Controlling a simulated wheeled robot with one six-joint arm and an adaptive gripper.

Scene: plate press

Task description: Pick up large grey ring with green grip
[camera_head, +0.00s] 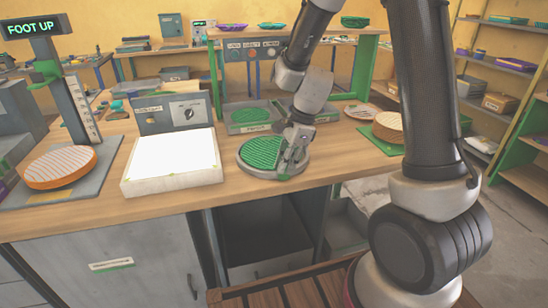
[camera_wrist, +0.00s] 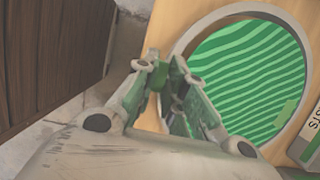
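The large grey ring (camera_head: 246,166) lies on the wooden table near its front edge, with a green wavy-striped face inside it. In the wrist view the grey ring (camera_wrist: 186,42) fills the upper right around the green striped face (camera_wrist: 245,75). My gripper (camera_head: 290,160) is down at the ring's right side. In the wrist view, my gripper's fingertips (camera_wrist: 161,66) are close together with a small gap, beside the ring's left rim. Green shows between and behind the fingers; I cannot tell whether it is the grip or whether it is held.
A white-topped box (camera_head: 172,160) stands left of the ring. Further left is an orange striped disc (camera_head: 60,167) on a grey stand. Behind is a grey tray (camera_head: 247,127) with a green piece. A tan round stack (camera_head: 388,126) sits to the right.

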